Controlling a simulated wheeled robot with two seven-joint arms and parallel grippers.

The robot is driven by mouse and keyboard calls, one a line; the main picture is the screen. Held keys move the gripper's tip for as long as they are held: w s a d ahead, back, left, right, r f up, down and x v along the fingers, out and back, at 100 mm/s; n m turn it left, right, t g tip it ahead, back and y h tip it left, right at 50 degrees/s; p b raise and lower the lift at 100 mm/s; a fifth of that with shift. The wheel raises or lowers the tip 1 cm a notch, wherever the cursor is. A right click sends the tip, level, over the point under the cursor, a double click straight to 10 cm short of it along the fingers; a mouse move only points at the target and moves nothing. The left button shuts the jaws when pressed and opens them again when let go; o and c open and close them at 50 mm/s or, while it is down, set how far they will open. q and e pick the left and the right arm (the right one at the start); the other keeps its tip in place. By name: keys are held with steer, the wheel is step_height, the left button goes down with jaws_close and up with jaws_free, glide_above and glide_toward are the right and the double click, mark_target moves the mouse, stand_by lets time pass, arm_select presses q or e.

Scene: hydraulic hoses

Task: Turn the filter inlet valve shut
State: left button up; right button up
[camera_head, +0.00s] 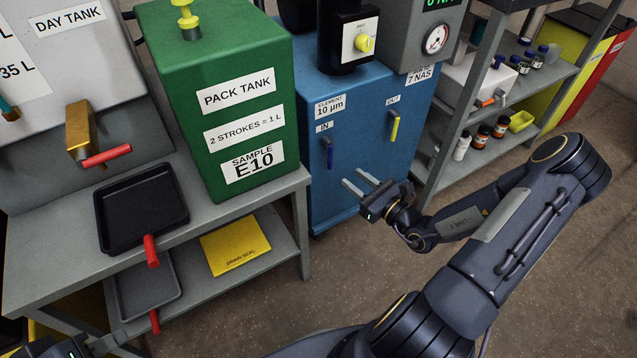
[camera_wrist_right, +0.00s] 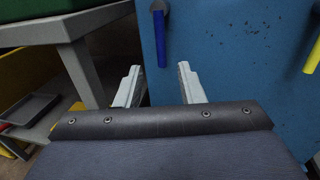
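The filter inlet valve has a blue handle (camera_head: 330,153) under the "IN" label on the front of the blue filter cabinet (camera_head: 350,110). The handle hangs straight down. In the right wrist view the blue handle (camera_wrist_right: 160,38) is ahead, just beyond and above the fingertips. My right gripper (camera_head: 358,180) is open and empty, below and right of the handle and apart from it. Its fingers also show in the right wrist view (camera_wrist_right: 158,82).
The yellow outlet handle (camera_head: 394,126) hangs down right of the blue one. The green pack tank (camera_head: 225,100) stands on a grey bench (camera_head: 290,190) to the left. A grey shelf unit (camera_head: 440,170) with bottles is on the right. Floor before the cabinet is clear.

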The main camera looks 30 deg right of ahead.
steer(key=b+x, duration=0.2)
steer(key=x, duration=0.5)
steer(key=shift+w, duration=0.35)
steer(key=shift+f, duration=0.1)
steer(key=shift+c, duration=0.2)
jaws_close()
